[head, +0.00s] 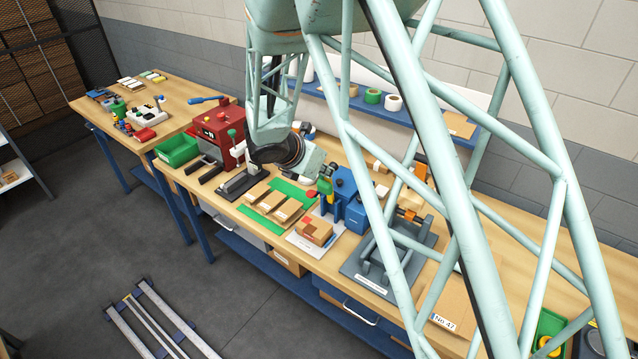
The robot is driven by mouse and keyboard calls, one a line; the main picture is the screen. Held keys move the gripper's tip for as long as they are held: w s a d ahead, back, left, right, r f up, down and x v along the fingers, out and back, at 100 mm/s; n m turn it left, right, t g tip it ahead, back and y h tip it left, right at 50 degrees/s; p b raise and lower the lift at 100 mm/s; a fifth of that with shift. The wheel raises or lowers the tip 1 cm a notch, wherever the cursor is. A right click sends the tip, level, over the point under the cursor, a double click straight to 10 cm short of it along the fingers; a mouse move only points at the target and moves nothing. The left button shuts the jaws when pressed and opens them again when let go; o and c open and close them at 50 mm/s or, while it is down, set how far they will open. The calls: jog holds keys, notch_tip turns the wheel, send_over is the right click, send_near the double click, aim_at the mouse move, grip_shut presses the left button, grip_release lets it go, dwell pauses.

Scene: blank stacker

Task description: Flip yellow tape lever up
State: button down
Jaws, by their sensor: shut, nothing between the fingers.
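A blue machine (349,203) stands on the workbench right of centre. A small yellow-green upright part (325,187) is at its left side and may be the yellow tape lever; it is too small to tell its position surely. My gripper (329,171) is at the end of my arm, just above and behind this part, close to the blue machine. Its fingers are small and partly hidden, and I see nothing held in them. I cannot tell whether it touches the lever.
Cardboard pieces lie on a green mat (300,192). A small brown box (314,232) sits in front of the blue machine. A grey fixture (372,262) stands to the right. A red machine (220,130) and a green bin (177,150) are to the left. Tape rolls (393,102) stand on the back shelf.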

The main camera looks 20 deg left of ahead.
aim_at(335, 166)
jog(key=shift+w+d+r+b, duration=0.1)
jog(key=shift+w+d+b, duration=0.05)
jog(key=shift+w, duration=0.6)
jog(key=shift+w+d+r+b, duration=0.1)
jog(key=shift+w+r, duration=0.05)
jog(key=shift+w, duration=0.65)
jog(key=shift+w+d+r+b, duration=0.1)
jog(key=shift+w+d+b, duration=0.05)
jog(key=shift+w, duration=0.6)
jog(key=shift+s, duration=0.1)
jog(key=shift+s+a, duration=0.1)
jog(key=shift+s, duration=0.4)
jog(key=s, duration=0.1)
jog(key=s+b, duration=0.1)
jog(key=s, duration=0.1)
jog(key=shift+a+r, duration=0.1)
jog(key=shift+a, duration=0.2)
notch_tip(335, 166, up, 10)
jog(key=s, duration=0.1)
jog(key=shift+s+a, duration=0.15)
